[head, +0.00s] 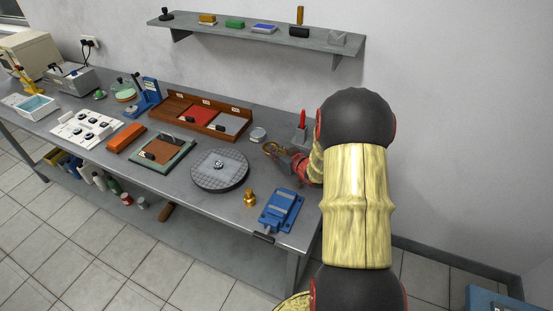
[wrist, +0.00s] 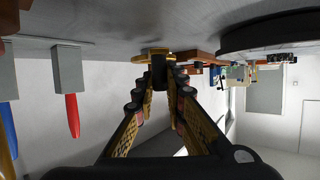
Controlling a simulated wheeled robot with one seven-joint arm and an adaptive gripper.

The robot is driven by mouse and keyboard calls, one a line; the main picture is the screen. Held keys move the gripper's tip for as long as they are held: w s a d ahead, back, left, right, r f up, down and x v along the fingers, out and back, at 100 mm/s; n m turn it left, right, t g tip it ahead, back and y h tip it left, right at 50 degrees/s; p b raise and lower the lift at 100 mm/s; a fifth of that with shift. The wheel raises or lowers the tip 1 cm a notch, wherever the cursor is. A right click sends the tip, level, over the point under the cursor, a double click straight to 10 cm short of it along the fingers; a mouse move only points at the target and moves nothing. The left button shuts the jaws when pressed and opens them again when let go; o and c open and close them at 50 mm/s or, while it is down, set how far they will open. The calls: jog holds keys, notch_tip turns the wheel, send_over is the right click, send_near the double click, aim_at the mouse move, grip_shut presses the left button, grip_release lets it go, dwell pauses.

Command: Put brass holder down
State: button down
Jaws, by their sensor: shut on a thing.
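The brass holder (head: 270,148) is at the right end of the bench in the head view, at the tip of my gripper (head: 282,156). In the wrist view, which is upside down, the brass holder (wrist: 144,56) shows as a brass disc-like piece at the fingertips. My gripper (wrist: 158,72) is shut on it, with a dark part between the tips. The holder is at or very near the grey bench top (wrist: 100,20); I cannot tell if it touches. My fingers hide part of it.
A round gridded plate (head: 220,180) lies left of my gripper, with a brass piece (head: 250,198) and a blue device (head: 281,210) in front.

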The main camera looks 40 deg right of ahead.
jog(key=shift+f+b, duration=0.7)
jog(key=shift+f, duration=0.9)
jog(key=shift+f, duration=0.2)
jog(key=c, duration=1.8)
grip_release()
jog(key=shift+c, duration=0.2)
